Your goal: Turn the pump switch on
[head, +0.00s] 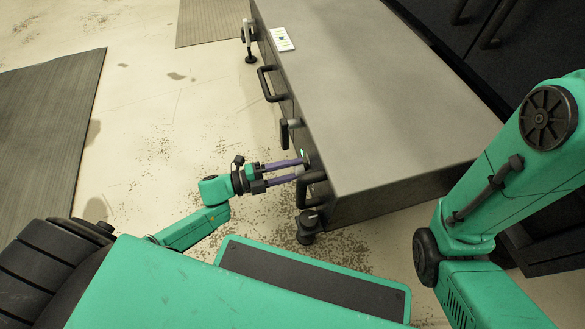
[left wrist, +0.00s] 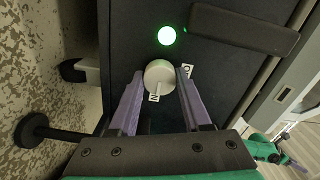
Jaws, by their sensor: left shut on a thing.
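The pump switch is a pale round knob (left wrist: 159,76) on the dark panel of a grey cabinet. A bright green light (left wrist: 167,36) glows just above it in the left wrist view. White letter labels (left wrist: 154,98) sit beside the knob, partly hidden by it and the fingers. My left gripper (head: 298,168) reaches the cabinet's near end from the left. Its two purple fingers (left wrist: 160,90) are shut on the knob, one on each side. My right arm shows at the right in the head view, but its gripper is out of view.
The grey cabinet top (head: 380,100) is mostly clear, with a small white device (head: 282,39) at its far end. Dark handles (head: 270,84) stick out along its side. A dark foot (head: 308,227) stands at the near corner. The floor left of the cabinet is open, with grey mats (head: 45,125).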

